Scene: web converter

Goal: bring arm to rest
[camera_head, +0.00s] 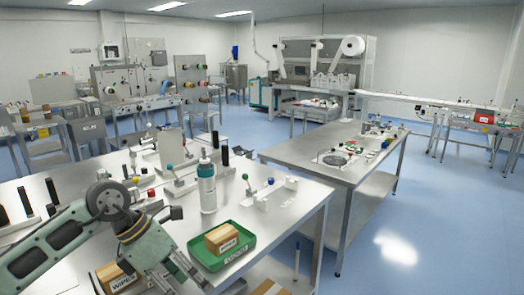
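My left arm (108,198) comes in from the left over the near table and bends down to the lower right. My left gripper (190,272) is at the table's near edge, just left of and below the green tray (245,243). Its fingers are small and partly cut off by the bottom edge, so I cannot tell whether they are apart. No held object shows clearly. A cardboard box of wipes (222,238) lies in the tray. Another wipes box (115,277) is at the lower left, beside my forearm. My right gripper is not in view.
A white bottle (207,188) stands on the near table (290,215) behind the tray. Fixtures with coloured knobs (169,168) stand further back. A second steel table (345,180) is to the right, with open blue floor (440,230) beyond it.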

